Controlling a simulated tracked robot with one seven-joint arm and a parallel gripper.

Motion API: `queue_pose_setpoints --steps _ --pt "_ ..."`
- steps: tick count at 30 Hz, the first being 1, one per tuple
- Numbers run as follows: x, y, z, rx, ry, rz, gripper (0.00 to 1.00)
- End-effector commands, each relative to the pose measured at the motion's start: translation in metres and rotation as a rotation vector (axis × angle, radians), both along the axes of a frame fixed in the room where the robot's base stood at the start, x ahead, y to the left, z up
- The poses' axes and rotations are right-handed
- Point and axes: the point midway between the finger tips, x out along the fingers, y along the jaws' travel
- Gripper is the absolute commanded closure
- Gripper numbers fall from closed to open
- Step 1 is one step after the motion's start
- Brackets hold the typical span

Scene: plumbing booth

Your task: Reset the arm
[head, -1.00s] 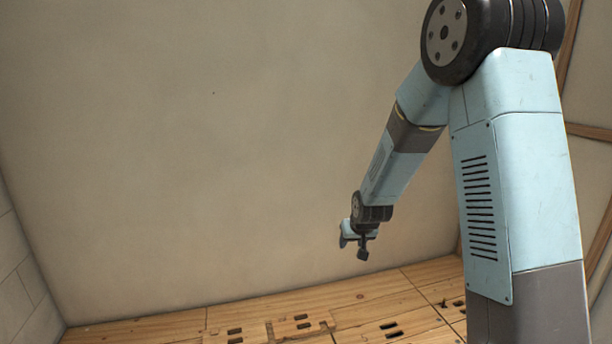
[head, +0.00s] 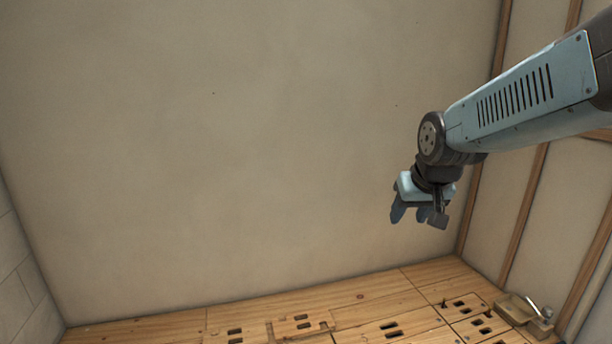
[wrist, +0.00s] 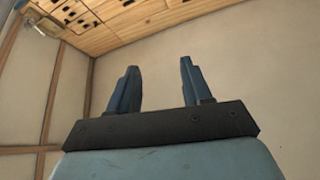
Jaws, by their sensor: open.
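My gripper (head: 411,214) hangs at the right of the head view, above the wooden floor and in front of the plain back wall. Its two blue fingers point down. In the wrist view my gripper (wrist: 158,85) shows its fingers spread wide apart with nothing between them. My arm reaches in from the right edge of the head view.
A wooden floor (head: 370,295) with several dark slots runs along the bottom of the head view. A small metal fitting (head: 525,310) sits at its right end, by a wall with wooden studs (head: 530,200). The space left of my gripper is clear.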

Motion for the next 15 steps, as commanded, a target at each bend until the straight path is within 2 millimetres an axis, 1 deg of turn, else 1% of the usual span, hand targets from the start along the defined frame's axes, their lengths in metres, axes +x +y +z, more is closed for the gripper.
queue_pose_setpoints --steps 1,3,9,12,15 --pt "-0.014 -0.003 0.008 0.000 -0.004 -0.005 0.51" --pt "-0.033 -0.007 0.015 -0.002 -0.001 -0.012 0.51" --pt "-0.087 -0.016 0.029 -0.005 0.011 -0.032 0.51" --pt "-0.110 -0.019 0.032 -0.007 0.017 -0.039 0.51" --pt "-0.127 -0.021 0.034 -0.008 0.022 -0.045 0.51"
